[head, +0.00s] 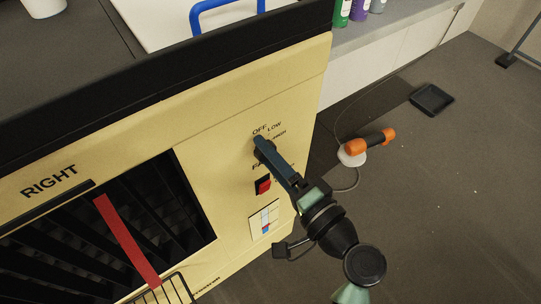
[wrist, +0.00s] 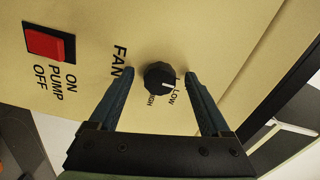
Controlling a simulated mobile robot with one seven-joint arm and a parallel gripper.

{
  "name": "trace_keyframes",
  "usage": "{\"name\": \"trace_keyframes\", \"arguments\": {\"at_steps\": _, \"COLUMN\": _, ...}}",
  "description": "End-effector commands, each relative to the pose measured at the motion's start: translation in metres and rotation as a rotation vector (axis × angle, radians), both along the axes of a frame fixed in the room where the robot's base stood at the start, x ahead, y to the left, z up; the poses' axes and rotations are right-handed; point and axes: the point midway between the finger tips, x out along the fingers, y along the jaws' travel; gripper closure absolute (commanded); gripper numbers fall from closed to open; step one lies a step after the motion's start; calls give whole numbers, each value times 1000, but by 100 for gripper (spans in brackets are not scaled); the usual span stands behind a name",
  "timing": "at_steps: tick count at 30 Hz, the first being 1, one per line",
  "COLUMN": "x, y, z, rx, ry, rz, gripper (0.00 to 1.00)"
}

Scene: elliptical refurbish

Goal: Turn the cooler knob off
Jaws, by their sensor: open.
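The cooler knob (wrist: 158,77) is a round black dial on the cream panel (head: 310,85). In the wrist view its white mark lies on the side by the LOW lettering. My gripper (wrist: 160,73) is open, with one finger on each side of the knob and small gaps visible. In the head view my gripper (head: 261,142) reaches the panel just below the OFF and LOW lettering and hides the knob. The OFF lettering is not readable in the wrist view. I cannot tell whether either finger touches the panel.
A red pump switch (wrist: 46,43) sits near the knob, also below it in the head view (head: 262,186). A dark louvered vent (head: 150,225) with a red strip (head: 127,240) is left.

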Motion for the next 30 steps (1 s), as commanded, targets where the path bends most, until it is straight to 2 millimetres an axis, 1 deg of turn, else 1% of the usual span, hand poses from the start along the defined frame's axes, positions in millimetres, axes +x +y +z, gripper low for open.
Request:
{"name": "trace_keyframes", "arguments": {"at_steps": 5, "x": -14, "y": -11, "z": 0, "rx": 1, "ry": 1, "rz": -4, "gripper": 19}}
{"name": "trace_keyframes", "arguments": {"at_steps": 12, "x": -56, "y": -42, "z": 0, "rx": 0, "ry": 2, "rz": -6, "gripper": 19}}
{"name": "trace_keyframes", "arguments": {"at_steps": 18, "x": -87, "y": -64, "z": 1, "rx": 0, "ry": 0, "rz": -3, "gripper": 19}}
{"name": "trace_keyframes", "arguments": {"at_steps": 24, "x": -103, "y": -75, "z": 0, "rx": 0, "ry": 0, "rz": -2, "gripper": 19}}
{"name": "trace_keyframes", "arguments": {"at_steps": 30, "x": -105, "y": -76, "z": 0, "rx": -1, "ry": -1, "rz": -1, "gripper": 19}}
